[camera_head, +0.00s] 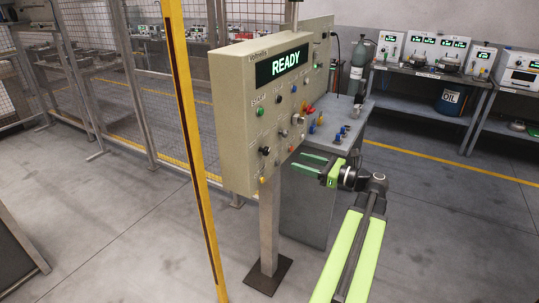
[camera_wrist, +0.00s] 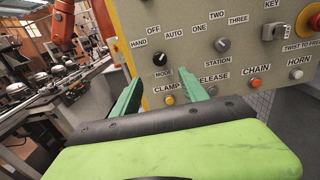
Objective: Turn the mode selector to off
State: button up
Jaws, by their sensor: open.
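The mode selector (camera_wrist: 160,58) is a black rotary knob on the beige control panel, with HAND, OFF and AUTO labels around its upper side and MODE below it. My gripper (camera_head: 297,161) is open and empty, in front of the panel's lower part. In the wrist view its two green fingers (camera_wrist: 162,82) point at the panel, with the selector between and just above their tips. They appear apart from the knob.
The station knob (camera_wrist: 222,44) sits right of the selector. A red twist button (camera_wrist: 311,24) is at the far right. A yellow post (camera_head: 190,110) stands left of the panel, whose display (camera_head: 282,64) reads READY.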

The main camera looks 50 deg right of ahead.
aim_at(268, 152)
jog(key=x, duration=1.2)
jog(key=shift+w, duration=0.25)
